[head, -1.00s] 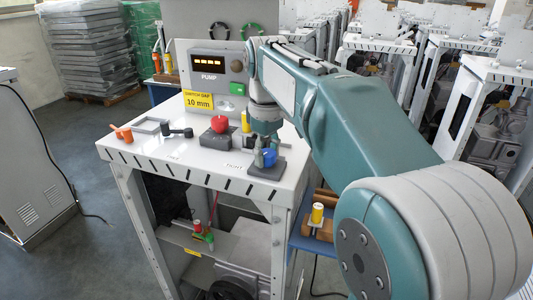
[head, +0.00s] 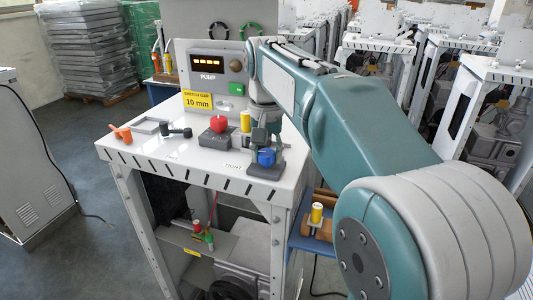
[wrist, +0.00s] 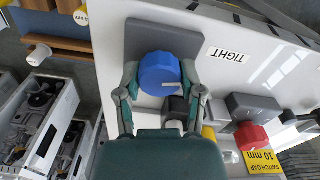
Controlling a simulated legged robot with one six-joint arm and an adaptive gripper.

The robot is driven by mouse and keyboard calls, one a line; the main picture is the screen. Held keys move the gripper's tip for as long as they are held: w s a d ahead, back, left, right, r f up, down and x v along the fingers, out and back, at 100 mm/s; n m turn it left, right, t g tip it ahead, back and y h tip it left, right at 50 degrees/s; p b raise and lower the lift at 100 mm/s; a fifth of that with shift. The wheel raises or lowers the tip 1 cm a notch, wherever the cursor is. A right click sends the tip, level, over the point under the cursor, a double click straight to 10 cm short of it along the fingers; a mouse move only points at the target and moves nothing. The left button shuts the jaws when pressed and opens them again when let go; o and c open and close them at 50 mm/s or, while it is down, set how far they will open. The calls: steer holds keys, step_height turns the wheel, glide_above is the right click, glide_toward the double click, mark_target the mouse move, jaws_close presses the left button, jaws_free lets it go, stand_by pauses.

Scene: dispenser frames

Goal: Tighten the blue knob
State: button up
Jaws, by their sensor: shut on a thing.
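The blue knob (head: 266,158) stands on a dark grey base (head: 265,172) at the front right corner of the white bench top. My gripper (head: 265,138) is over it. In the wrist view the blue knob (wrist: 158,68) lies between the two fingers of my gripper (wrist: 159,75), one on each side, and the gripper is shut on it. A short pale mark shows on the knob, on its lower right in that view. The printed word TIGHT (wrist: 228,54) lies on the bench beside the base.
A red knob (head: 218,123) on a grey block and a yellow cylinder (head: 245,121) stand close behind and left. A black handle (head: 176,131) and an orange handle (head: 121,133) are farther left. The pump panel (head: 209,72) rises at the back.

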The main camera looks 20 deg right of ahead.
mark_target(265, 152)
steer(key=shift+f+m, duration=0.15)
steer(key=shift+m, duration=1.25)
steer(key=o, duration=1.2)
steer(key=shift+a, duration=0.1)
step_height(265, 152, up, 12)
steer(key=shift+w+r, duration=0.1)
